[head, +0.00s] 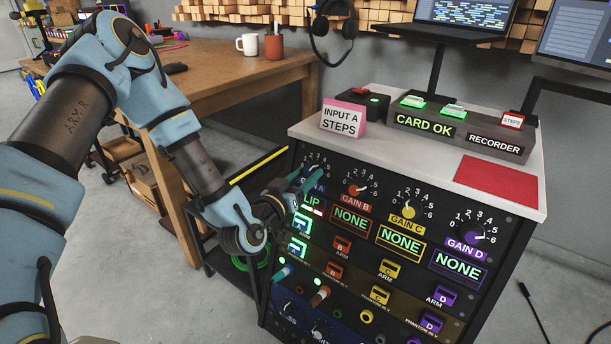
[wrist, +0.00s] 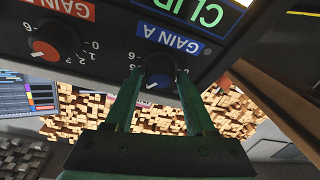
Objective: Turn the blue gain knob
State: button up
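The blue gain knob (wrist: 160,75) sits on the dark panel by the blue GAIN A label (wrist: 177,41) in the wrist view, which looks upside down. A small white mark shows on the knob's face. My gripper (wrist: 160,82) has its two green fingers on either side of the knob, with a gap between them. I cannot tell whether either finger touches it. In the head view my gripper (head: 312,181) is at the panel's upper left and mostly hides this knob. The display below GAIN A reads CLIP (head: 310,206) in green, partly covered.
The red GAIN B knob (head: 358,187), yellow GAIN C knob (head: 407,211) and purple GAIN D knob (head: 473,231) lie to the right. Their displays read NONE. A pink-framed sign (head: 343,119) reading INPUT A STEPS stands on the console top. A wooden desk (head: 220,75) is behind my arm.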

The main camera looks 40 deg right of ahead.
jog(key=o, duration=0.3)
jog(key=v, duration=1)
jog(key=shift+s+a+b, duration=0.1)
jog(key=shift+a+b, duration=0.2)
jog(key=shift+a, duration=0.05)
